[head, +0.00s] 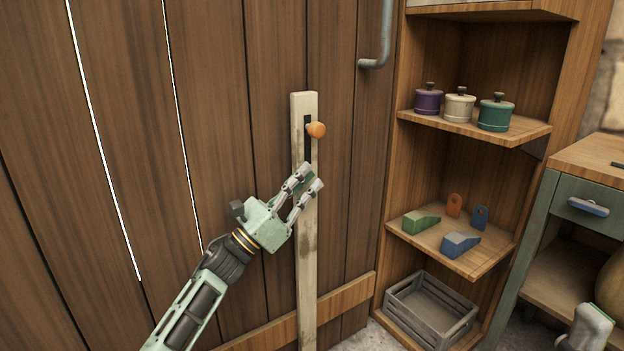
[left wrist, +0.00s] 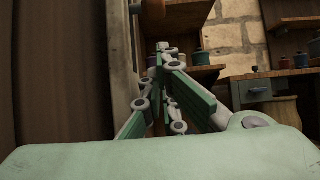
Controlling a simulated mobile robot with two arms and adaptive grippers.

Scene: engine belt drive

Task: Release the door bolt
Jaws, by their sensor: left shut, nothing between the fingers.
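The door bolt is a pale upright bar (head: 306,240) on the brown plank door (head: 225,110). An orange knob (head: 317,130) sticks out near the bar's top, beside a dark slot. My left gripper (head: 308,178) is shut and empty, in front of the bar and a little below the knob. I cannot tell whether its fingertips touch the bar.
A wooden shelf unit (head: 400,150) stands right of the door, with purple, cream and green lidded pots, several coloured blocks and tags, and a grey crate (head: 428,308). A grey handle (head: 384,40) is on the door above. A green cabinet (head: 580,215) is at the far right.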

